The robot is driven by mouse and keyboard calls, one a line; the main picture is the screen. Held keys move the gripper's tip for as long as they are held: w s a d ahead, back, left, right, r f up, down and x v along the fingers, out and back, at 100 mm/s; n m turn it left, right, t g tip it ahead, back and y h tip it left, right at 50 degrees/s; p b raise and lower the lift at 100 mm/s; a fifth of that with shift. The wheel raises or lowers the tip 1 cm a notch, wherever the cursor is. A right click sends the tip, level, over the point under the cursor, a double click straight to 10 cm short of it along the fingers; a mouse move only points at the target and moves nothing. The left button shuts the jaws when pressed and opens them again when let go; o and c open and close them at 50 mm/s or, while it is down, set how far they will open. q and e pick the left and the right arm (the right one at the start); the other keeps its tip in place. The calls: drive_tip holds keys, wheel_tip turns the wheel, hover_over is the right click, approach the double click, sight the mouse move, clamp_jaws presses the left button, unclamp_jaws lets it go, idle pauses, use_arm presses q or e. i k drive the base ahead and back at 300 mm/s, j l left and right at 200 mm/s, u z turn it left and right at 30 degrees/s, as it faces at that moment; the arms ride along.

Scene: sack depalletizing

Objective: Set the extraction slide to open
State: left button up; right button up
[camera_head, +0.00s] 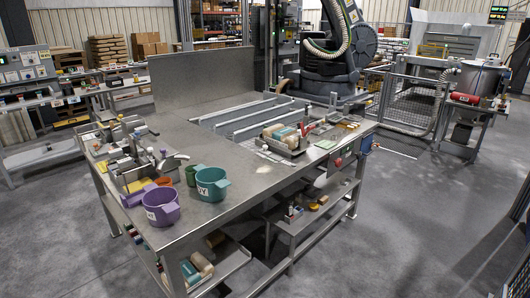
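I cannot pick out the extraction slide for certain, nor tell its setting. A steel workbench (225,208) with an upright back panel (203,81) fills the middle of the view. A slatted opening (243,121) lies in its top. On the bench's right front side are a red part (337,164) and a blue part (367,143), too small to make out. A ribbed grey hose (345,30) hangs by the dark machine behind the bench. Neither of my grippers is in view.
A purple tub (160,206) and a teal tub (211,184) stand near the bench's left front edge. A tray of small items (284,137) sits at the right. A lower shelf (305,218) juts out in front. Mesh fencing (408,103) stands behind right. The right floor is clear.

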sight(264, 148)
drive_tip(key=i+l+u, duration=0.1)
drive_tip(key=u, duration=0.35)
drive_tip(key=i+l+u, duration=0.15)
drive_tip(key=u, duration=0.3)
drive_tip(key=i+l+u, duration=0.25)
drive_tip(key=i+l, duration=0.15)
drive_tip(key=l, duration=0.2)
drive_tip(key=i+l+u, duration=0.1)
drive_tip(key=l, duration=0.2)
drive_tip(key=i+l+u, duration=0.1)
drive_tip(key=l, duration=0.25)
drive_tip(key=i+l+u, duration=0.25)
drive_tip(key=i+l, duration=0.15)
drive_tip(key=l, duration=0.35)
drive_tip(key=i+l, duration=0.1)
drive_tip(key=l, duration=0.25)
drive_tip(key=i+l, duration=0.15)
drive_tip(key=l, duration=0.2)
drive_tip(key=i+l, duration=0.1)
drive_tip(key=l, duration=0.25)
